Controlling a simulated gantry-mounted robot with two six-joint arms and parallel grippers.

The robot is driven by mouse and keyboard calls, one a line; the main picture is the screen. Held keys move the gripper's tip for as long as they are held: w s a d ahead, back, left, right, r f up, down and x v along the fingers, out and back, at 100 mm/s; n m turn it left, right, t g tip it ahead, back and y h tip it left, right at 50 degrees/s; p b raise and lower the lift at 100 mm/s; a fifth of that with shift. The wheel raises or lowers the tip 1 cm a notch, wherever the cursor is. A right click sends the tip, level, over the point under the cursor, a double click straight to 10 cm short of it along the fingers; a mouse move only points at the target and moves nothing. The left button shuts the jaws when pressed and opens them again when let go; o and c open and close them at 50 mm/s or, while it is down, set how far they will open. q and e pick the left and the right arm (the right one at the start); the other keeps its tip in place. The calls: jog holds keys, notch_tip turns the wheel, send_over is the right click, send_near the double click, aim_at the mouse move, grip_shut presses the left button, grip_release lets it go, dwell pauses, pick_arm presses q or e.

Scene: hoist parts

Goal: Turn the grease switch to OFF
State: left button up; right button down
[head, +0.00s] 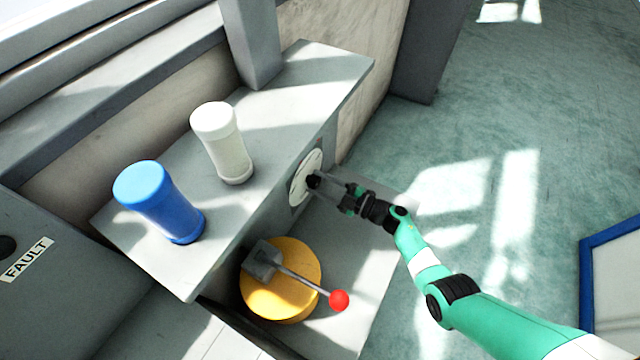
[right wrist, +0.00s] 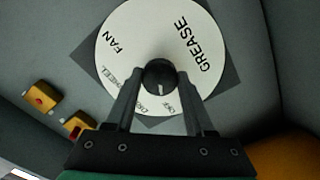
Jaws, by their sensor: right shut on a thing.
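The grease switch is a round white dial (right wrist: 135,40) with a black knob (right wrist: 160,76) at its middle. In the right wrist view GREASE is at upper right, FAN at upper left, and OFF below the knob, slightly right. A short white mark on the knob points down, roughly towards OFF; its exact alignment is hard to tell. In the head view the dial (head: 300,186) sits on the side face of the grey cabinet. My right gripper (head: 314,181) is shut on the knob, with one finger on each side. My left gripper is not in view.
A blue cylinder (head: 160,203) and a white cylinder (head: 221,143) stand on the grey cabinet top (head: 290,110). A yellow drum (head: 270,295) with a red-ended lever (head: 339,300) is below the dial. Two small yellow boxes with red buttons (right wrist: 42,97) (right wrist: 76,125) are beside the dial.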

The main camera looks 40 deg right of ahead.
jog(key=shift+n, duration=0.6)
jog(key=shift+c, duration=1.3)
grip_release()
jog(key=shift+s+d, duration=0.1)
jog(key=shift+s, duration=0.1)
jog(key=p+v, duration=0.4)
jog(key=v, duration=0.7)
jog(key=shift+s, duration=0.15)
